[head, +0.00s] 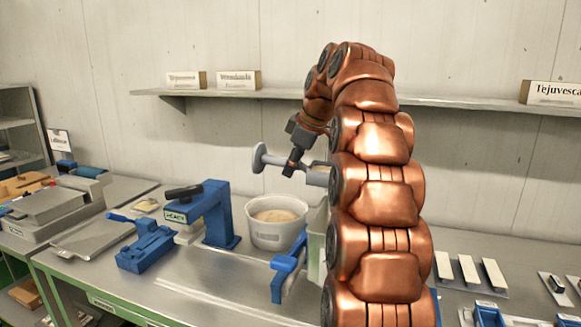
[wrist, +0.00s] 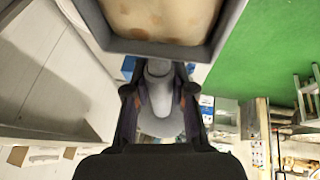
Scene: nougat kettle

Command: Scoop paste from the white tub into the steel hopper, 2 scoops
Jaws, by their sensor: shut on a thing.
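My gripper (head: 291,166) is shut on the handle of a grey scoop (head: 259,158), above and slightly right of the white tub. In the wrist view the scoop handle (wrist: 160,92) passes between the fingers, and the scoop's rim (wrist: 150,47) frames beige paste with brown specks (wrist: 165,18). The scoop's bowl is partly hidden behind my arm in the head view. The white tub (head: 277,235) stands upright on the bench with pale beige paste (head: 276,216) inside. I cannot make out the steel hopper; my arm covers part of the bench.
A blue press-like device (head: 215,217) stands left of the tub. A blue clamp (head: 287,272) and a pale green container (head: 316,243) are close in front, partly behind my arm. A wall shelf (head: 445,101) runs behind. White bars (head: 468,270) lie at right.

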